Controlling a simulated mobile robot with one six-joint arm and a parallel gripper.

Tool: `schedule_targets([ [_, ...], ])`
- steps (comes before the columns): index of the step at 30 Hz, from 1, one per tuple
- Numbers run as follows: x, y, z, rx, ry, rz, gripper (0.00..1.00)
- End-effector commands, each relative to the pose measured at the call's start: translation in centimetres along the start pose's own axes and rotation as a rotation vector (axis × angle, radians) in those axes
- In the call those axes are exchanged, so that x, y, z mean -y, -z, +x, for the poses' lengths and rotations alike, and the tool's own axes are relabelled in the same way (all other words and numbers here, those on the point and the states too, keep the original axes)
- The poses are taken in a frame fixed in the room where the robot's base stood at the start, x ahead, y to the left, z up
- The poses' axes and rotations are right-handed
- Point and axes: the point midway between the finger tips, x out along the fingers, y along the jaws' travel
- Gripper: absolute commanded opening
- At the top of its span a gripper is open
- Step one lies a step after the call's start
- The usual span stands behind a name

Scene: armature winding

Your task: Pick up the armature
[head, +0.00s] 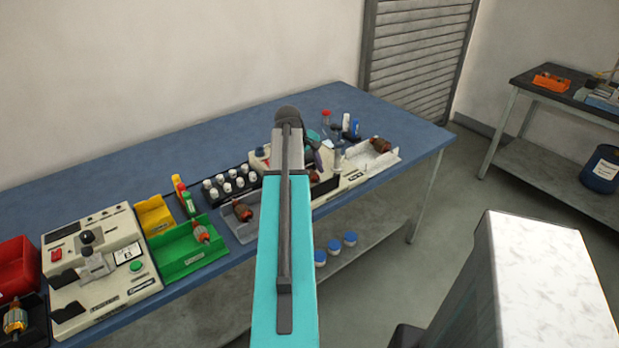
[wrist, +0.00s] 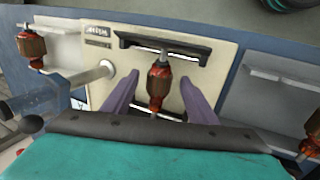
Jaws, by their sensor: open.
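In the wrist view, an armature (wrist: 156,88) with a dark red-brown body and orange-red windings stands out in the middle, at a cream machine (wrist: 225,60) with a dark bar across it. My gripper (wrist: 160,78) is open, with one purple finger on each side of this armature and a gap at both sides. How deep the fingers reach around it I cannot tell. In the head view, my teal arm reaches over the blue table and hides most of the gripper and machine; a red-brown armature (head: 315,177) shows just right of the arm.
Other armatures lie in a grey tray (head: 240,232), a green bin (head: 185,262) and a white tray (head: 385,161). A cream tester (head: 105,290) stands at left. Bottles (head: 325,120) stand behind the machine. The blue table (head: 110,185) has free room at the back.

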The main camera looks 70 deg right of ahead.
Motion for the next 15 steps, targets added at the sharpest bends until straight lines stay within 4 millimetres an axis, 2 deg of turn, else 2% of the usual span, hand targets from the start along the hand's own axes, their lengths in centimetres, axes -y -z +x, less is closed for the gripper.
schedule_targets([
  [7, -0.03, -0.03, -0.01, 0.0, 0.0, 0.0, 0.53],
  [8, -0.03, -0.03, -0.01, 0.0, 0.0, 0.0, 0.49],
  [15, -0.05, -0.04, 0.0, 0.001, 0.0, 0.001, 0.09],
])
